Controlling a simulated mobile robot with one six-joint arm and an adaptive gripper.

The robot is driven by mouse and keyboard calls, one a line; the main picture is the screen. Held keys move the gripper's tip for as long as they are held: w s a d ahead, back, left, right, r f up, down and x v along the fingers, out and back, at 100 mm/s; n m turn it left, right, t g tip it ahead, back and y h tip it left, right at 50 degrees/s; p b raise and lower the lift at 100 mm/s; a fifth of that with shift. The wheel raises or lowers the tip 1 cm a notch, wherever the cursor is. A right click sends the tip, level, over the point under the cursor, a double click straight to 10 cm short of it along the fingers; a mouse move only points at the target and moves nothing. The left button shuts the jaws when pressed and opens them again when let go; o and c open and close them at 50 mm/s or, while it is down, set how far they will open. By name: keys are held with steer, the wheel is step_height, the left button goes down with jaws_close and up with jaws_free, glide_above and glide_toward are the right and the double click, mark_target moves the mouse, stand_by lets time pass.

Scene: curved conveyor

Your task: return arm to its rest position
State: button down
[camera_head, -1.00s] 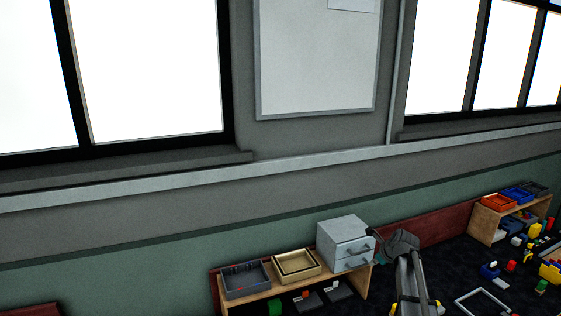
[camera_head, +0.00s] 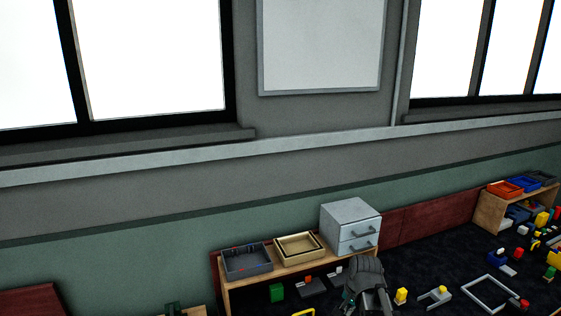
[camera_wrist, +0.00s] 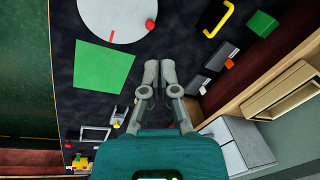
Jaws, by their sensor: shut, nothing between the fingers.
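My gripper (camera_wrist: 158,75) shows in the wrist view with its two grey fingers together and nothing held between them. It hangs over the dark floor, apart from everything around it. In the head view, part of my grey arm (camera_head: 368,278) shows at the bottom edge, in front of the low wooden shelf (camera_head: 290,275). The rest of my arm is out of that picture.
A grey drawer cabinet (camera_head: 343,223), a tan tray (camera_head: 299,246) and a grey tray (camera_head: 246,260) stand on the shelf. The wrist view shows a green mat (camera_wrist: 103,66), a white disc (camera_wrist: 113,18) and a green block (camera_wrist: 262,24). Loose pieces lie on the floor at right.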

steer(key=s+a+f+n+g+h+b, duration=0.1)
steer(key=s+a+f+n+b, duration=0.1)
steer(key=s+n, duration=0.6)
steer(key=shift+s+a+f+g+b, duration=0.15)
steer(key=shift+a+f+g+b, duration=0.25)
steer(key=shift+f, duration=0.35)
